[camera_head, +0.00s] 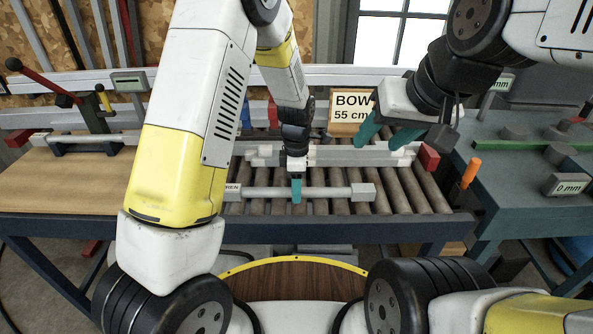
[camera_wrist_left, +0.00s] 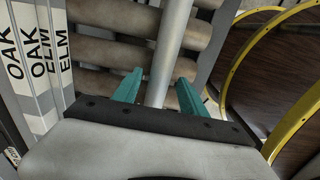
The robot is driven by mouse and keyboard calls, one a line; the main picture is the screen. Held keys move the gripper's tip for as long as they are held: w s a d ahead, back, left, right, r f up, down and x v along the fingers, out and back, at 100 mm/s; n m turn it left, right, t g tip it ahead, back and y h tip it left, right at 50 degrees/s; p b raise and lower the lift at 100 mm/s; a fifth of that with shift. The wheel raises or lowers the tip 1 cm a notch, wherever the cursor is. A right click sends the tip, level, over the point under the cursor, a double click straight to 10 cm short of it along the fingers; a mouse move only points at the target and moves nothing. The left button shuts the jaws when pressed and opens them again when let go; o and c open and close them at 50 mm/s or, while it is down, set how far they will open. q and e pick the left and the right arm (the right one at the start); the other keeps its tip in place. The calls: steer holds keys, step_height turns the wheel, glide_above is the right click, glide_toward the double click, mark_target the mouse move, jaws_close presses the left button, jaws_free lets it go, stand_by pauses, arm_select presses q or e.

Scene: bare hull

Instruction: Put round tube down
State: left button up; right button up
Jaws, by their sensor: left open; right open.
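The round tube (camera_head: 328,192) is a slim grey bar with thicker ends, lying level across the roller table (camera_head: 413,192). Its left end bears a partly hidden label ending in "REN". My left gripper (camera_head: 296,190) points down over the tube's middle. In the left wrist view the tube (camera_wrist_left: 172,45) runs between the two open teal fingers (camera_wrist_left: 158,92), with a gap on either side. My right gripper (camera_head: 387,136) is open and empty, above the right end of the pale bars behind the tube.
Pale bars (camera_head: 345,154) lie behind the tube; labels OAK and ELM show on bars in the left wrist view (camera_wrist_left: 40,62). A sign (camera_head: 351,113) reads "BOW 55 cm". A wooden bench (camera_head: 60,188) is left, a green-grey bench (camera_head: 510,195) with an orange-handled tool (camera_head: 469,172) right.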

arm_select(q)
step_height(320, 180, up, 12)
steer(key=s+a+r+m+t+h, duration=0.2)
steer(key=s+a+r+m, duration=0.55)
steer(key=r, duration=0.45)
steer(key=s+a+r+m+t, duration=0.4)
steer(key=s+a+r+m, duration=0.1)
steer(key=s+m, duration=0.6)
steer(key=shift+s+a, duration=0.55)
steer(key=shift+a, duration=0.3)
